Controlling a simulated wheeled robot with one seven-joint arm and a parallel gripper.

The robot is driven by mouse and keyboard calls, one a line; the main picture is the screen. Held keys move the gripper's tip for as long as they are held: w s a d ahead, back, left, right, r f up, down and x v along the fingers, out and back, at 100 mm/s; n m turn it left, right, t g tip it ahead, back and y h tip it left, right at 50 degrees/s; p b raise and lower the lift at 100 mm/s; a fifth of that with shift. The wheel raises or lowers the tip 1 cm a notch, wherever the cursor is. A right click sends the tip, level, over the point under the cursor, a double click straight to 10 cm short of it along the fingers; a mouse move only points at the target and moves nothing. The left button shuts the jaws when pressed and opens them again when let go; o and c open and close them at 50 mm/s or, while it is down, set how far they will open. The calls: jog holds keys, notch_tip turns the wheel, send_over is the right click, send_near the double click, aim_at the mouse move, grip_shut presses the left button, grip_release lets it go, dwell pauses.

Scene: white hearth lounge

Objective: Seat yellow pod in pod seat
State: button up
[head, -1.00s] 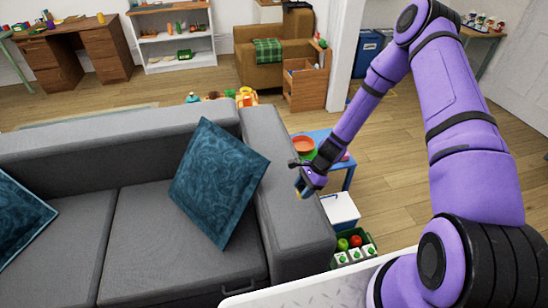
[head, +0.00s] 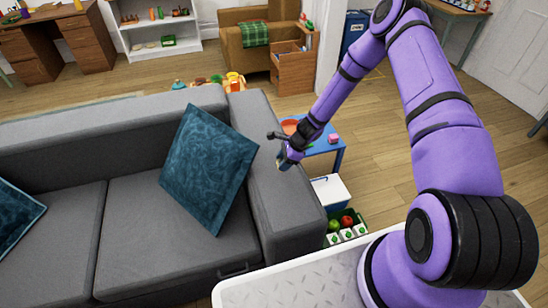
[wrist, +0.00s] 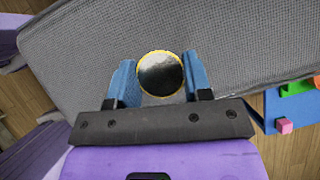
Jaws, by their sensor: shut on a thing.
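The yellow pod (wrist: 160,73) is between the two blue fingers of my gripper (wrist: 158,82) in the wrist view. Its round, dark, shiny end faces the camera, with a thin yellow rim around it. My gripper is shut on it. In the head view my gripper (head: 287,160) is over the right arm of the grey sofa (head: 285,180); the pod is too small there to make out clearly. I cannot tell how high it is above the sofa arm. I do not make out a pod seat in either view.
A small blue table (head: 326,143) with an orange dish (head: 290,126) and a pink block (head: 333,138) stands right of the sofa arm. A white-lidded box (head: 331,189) and a green crate of fruit (head: 361,216) are on the floor. A teal cushion (head: 208,170) leans on the sofa.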

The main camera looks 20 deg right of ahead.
jog(key=w, duration=0.2)
jog(key=w+a, duration=0.1)
jog(key=w, duration=0.3)
jog(key=shift+a+f, duration=0.25)
jog(key=shift+f, duration=0.05)
jog(key=shift+w+f, duration=0.2)
jog(key=shift+w, duration=0.05)
jog(key=shift+f, duration=1.55)
jog(key=shift+f, duration=0.1)
jog(key=o, duration=0.9)
